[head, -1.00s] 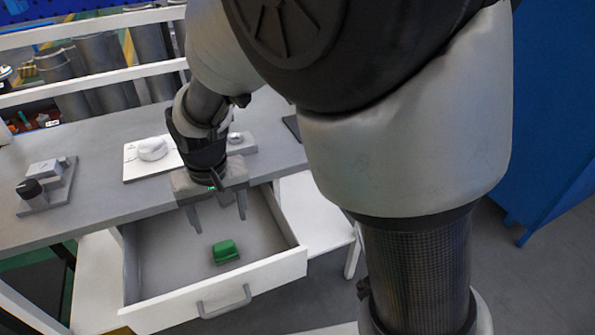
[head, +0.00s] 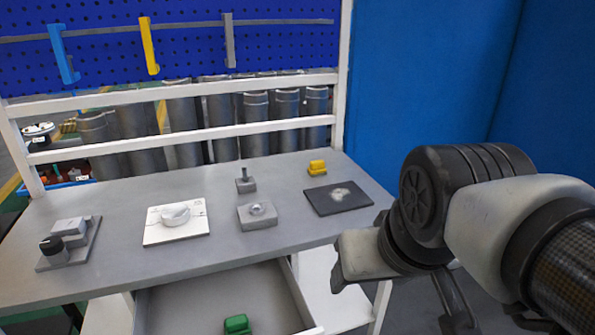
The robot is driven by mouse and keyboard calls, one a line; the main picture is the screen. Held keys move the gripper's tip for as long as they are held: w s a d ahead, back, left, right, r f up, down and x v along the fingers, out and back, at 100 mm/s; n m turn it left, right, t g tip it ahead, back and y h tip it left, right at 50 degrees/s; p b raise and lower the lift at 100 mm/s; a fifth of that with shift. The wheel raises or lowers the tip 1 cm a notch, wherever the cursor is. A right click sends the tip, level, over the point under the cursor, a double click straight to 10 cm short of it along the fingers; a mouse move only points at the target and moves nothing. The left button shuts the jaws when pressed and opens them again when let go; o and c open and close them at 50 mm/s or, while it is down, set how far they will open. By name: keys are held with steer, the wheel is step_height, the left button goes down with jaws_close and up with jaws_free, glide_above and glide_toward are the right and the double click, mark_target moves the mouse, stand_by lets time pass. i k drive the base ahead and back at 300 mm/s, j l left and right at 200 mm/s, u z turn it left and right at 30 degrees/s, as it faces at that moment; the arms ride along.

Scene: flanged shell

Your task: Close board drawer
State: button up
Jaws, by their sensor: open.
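The board drawer (head: 190,300) under the grey workbench is pulled out. Its inside and right side wall show, and its front is cut off by the bottom edge of the head view. A green block (head: 237,324) lies inside it. My gripper (head: 400,300) is to the right of the drawer, beyond the bench's front right corner, with its fingers spread open and nothing between them. It appears apart from the drawer.
The workbench (head: 110,262) carries a device with a black knob (head: 62,245), a white board (head: 176,221), grey blocks (head: 257,215), a dark plate (head: 337,198) and a yellow block (head: 317,168). A blue pegboard (head: 190,40) stands behind. A blue wall (head: 430,70) is at right.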

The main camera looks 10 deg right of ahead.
mark_target(269, 293)
steer(key=k+j+u, duration=0.25)
steer(key=j+u, duration=0.25)
steer(key=j, duration=0.15)
steer(key=l+u, duration=0.2)
steer(key=u, duration=0.9)
